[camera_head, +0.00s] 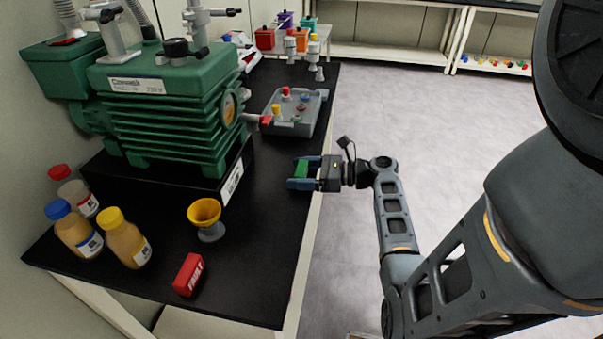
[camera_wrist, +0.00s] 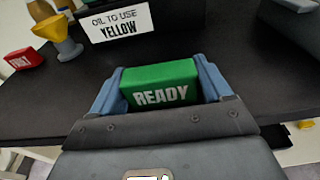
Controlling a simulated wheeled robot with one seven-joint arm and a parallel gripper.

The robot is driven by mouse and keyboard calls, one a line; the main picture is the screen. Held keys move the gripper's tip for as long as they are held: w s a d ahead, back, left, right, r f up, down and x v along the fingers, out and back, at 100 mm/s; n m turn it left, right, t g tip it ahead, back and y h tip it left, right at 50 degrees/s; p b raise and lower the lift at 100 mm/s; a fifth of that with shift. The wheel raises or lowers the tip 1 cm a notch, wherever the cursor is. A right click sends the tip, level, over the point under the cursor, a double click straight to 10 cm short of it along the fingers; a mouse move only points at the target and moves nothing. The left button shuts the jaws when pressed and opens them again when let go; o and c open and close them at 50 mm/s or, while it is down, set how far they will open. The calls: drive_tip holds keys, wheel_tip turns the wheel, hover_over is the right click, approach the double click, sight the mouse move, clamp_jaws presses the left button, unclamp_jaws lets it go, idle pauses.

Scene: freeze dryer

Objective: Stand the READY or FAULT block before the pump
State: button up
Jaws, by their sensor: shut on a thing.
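The green READY block (camera_head: 302,169) is between the blue fingers of my gripper (camera_head: 301,174), over the right edge of the black bench. In the wrist view the READY block (camera_wrist: 160,86) shows its white lettering, with a finger on each side. The red FAULT block (camera_head: 188,275) lies on the bench near its front; it also shows in the wrist view (camera_wrist: 24,60). The green pump (camera_head: 165,100) stands on a black plinth at the left. A sign (camera_wrist: 117,20) on the plinth reads "OIL TO USE YELLOW".
A yellow funnel cup (camera_head: 205,212) stands in front of the plinth. Bottles with red, blue and yellow caps (camera_head: 125,238) stand at the left. A grey tray (camera_head: 298,112) with coloured knobs lies behind my gripper. Bare bench (camera_head: 262,225) lies between the funnel and the right edge.

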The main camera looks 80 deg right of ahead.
drive_tip(key=shift+f, duration=0.1)
drive_tip(key=o, duration=1)
drive_tip(key=shift+c, duration=0.2)
drive_tip(key=shift+s, duration=0.2)
drive_tip(key=s+r, duration=0.2)
drive_tip(key=s, duration=0.9)
drive_tip(key=shift+s+d, duration=0.25)
drive_tip(key=shift+d, duration=0.2)
drive_tip(key=shift+s, duration=0.1)
